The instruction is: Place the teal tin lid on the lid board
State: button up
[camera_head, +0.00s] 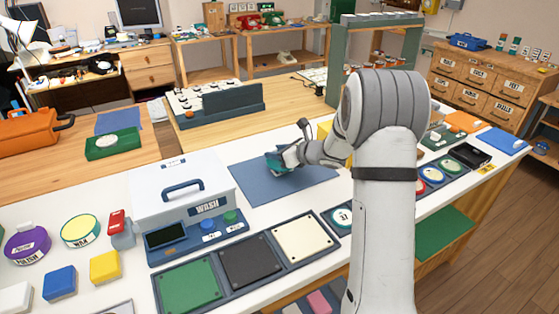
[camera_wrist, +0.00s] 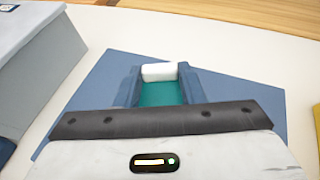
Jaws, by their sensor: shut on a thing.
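My gripper (camera_head: 286,158) is over the blue mat (camera_head: 255,187) in the middle of the white table. It is shut on a teal thing (camera_wrist: 162,93) with a white block (camera_wrist: 158,72) at its far end. The fingers and palm hide most of the teal thing, so I cannot tell for certain that it is the tin lid, or whether it touches the mat. A dark blue board with round lids (camera_head: 432,174) runs along the right front of the table, partly behind my arm. It looks like the lid board, though no label on it is readable.
A grey WASH box (camera_head: 185,175) stands left of the mat. In front lies a tray with green, black and cream squares (camera_head: 250,262). Round tins (camera_head: 80,231) and coloured blocks (camera_head: 105,267) are at the left. A green shelf frame (camera_head: 345,60) stands behind.

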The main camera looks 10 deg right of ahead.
jog(key=shift+f, duration=1.45)
jog(key=shift+f+b, duration=0.2)
jog(key=shift+b, duration=0.1)
jog(key=o, duration=1)
jog(key=shift+r, duration=0.1)
jog(key=shift+r, duration=0.1)
